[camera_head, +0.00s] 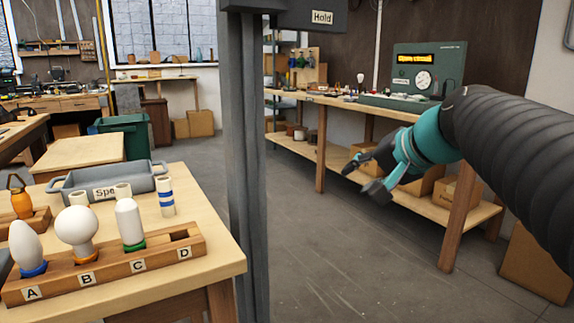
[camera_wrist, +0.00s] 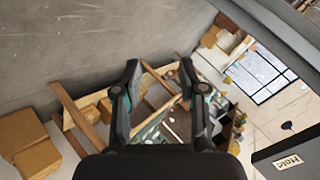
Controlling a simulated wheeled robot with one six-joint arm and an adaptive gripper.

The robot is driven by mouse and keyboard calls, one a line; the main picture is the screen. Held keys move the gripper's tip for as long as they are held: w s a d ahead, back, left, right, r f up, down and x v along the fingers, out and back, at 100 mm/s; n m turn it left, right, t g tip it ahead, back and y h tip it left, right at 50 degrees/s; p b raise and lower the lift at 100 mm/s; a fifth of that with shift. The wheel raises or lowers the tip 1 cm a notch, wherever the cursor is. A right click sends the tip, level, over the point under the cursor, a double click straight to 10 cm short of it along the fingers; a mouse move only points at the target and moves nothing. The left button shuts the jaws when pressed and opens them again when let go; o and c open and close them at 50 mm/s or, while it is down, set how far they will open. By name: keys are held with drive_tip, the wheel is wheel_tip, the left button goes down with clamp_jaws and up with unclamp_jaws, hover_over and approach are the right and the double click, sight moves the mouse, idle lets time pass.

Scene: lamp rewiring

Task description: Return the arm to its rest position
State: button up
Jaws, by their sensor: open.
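My gripper (camera_head: 364,178) hangs in free air at the right of the head view, at the end of my teal and black arm. In that view it overlaps the lower shelf of the far bench. In the wrist view my gripper (camera_wrist: 159,68) shows its two dark fingers spread apart with nothing between them. It touches nothing that I can see.
A grey post (camera_head: 246,150) with a "Hold" sign (camera_head: 322,17) stands left of my gripper. The near table holds a wooden rack (camera_head: 150,260) with bulbs in slots A, B and C. A green tester (camera_head: 428,70) stands on the far bench. The floor (camera_head: 335,245) between is clear.

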drive_tip(key=s+d+f+n+g+h, duration=0.2)
drive_tip(key=s+f+n+h, duration=0.3)
drive_tip(key=s+f, duration=1.5)
wheel_tip(320, 180, down, 3)
drive_tip(key=shift+s+f+n+g, duration=0.15)
drive_tip(key=shift+s+n+g, duration=0.25)
drive_tip(key=shift+g, duration=0.4)
